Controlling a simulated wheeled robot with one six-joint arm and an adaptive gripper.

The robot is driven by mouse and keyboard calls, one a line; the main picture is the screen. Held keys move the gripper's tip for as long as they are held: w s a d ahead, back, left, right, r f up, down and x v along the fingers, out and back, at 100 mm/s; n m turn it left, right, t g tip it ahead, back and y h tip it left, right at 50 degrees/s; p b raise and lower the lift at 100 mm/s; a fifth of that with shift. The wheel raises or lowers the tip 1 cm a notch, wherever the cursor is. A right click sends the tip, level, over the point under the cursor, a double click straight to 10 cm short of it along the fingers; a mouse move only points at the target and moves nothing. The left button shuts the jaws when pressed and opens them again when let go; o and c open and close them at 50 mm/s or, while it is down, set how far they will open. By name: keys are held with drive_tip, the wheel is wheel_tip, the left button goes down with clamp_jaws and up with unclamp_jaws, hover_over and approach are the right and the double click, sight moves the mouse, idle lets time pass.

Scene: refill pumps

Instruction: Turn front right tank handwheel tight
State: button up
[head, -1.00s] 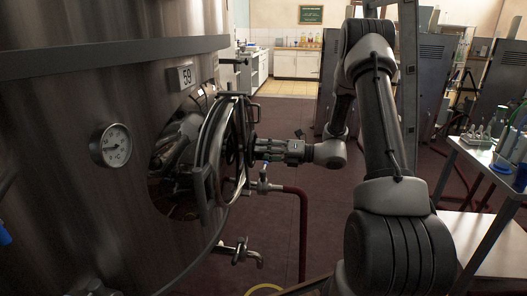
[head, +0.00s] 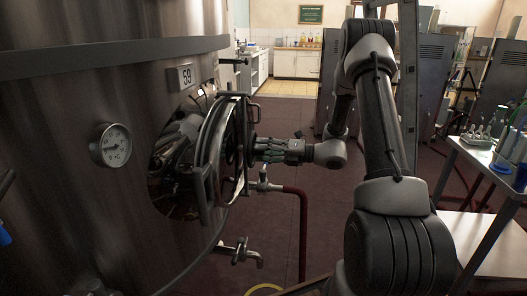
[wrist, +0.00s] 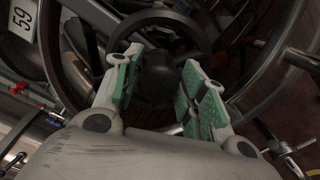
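The tank's round front door has a black handwheel (head: 231,152) at its centre, seen nearly edge-on in the head view. In the wrist view, the handwheel's dark rim (wrist: 160,17) arches above its round black hub (wrist: 158,78). My gripper (head: 258,150) faces the handwheel from the right. In the wrist view, my gripper (wrist: 160,72) has its green-padded fingers spread, one on each side of the hub. The fingers look open, close to the hub; contact is not clear.
The steel tank (head: 60,110) fills the left, with a gauge (head: 110,146) and a "59" plate (head: 186,77). A tap (head: 238,251) and a red pipe (head: 302,235) stand below my gripper. A table with bottles (head: 495,165) is at right.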

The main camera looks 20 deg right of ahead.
drive_tip(key=shift+o, duration=0.6)
drive_tip(key=v, duration=1.2)
